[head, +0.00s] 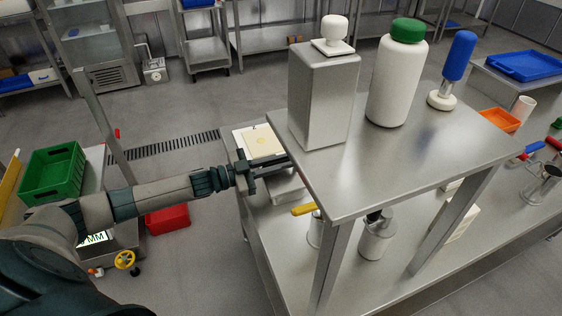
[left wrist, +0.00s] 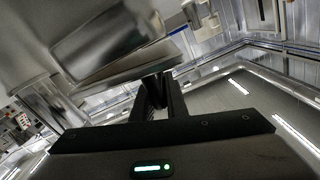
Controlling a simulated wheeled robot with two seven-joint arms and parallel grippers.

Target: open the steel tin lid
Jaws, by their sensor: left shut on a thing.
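A low steel tin (head: 286,189) sits at the left end of the bench, partly hidden under the raised shelf. My left gripper (head: 258,171) reaches in from the left at its near-left side. The gripper is shut on a thin edge that appears to be the tin's lid; the arm and shelf hide most of the contact. In the left wrist view, the fingers (left wrist: 155,92) are close together against the lower edge of a shiny steel surface (left wrist: 115,48). I cannot tell how far the lid is raised. My right gripper is not in view.
The raised steel shelf (head: 410,150) overhangs the tin and bears a tall steel canister (head: 322,95), a green-capped white jar (head: 395,85) and a blue-handled tool (head: 456,60). A cream block (head: 262,141) lies just behind the gripper. A steel jug (head: 375,238) stands under the shelf.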

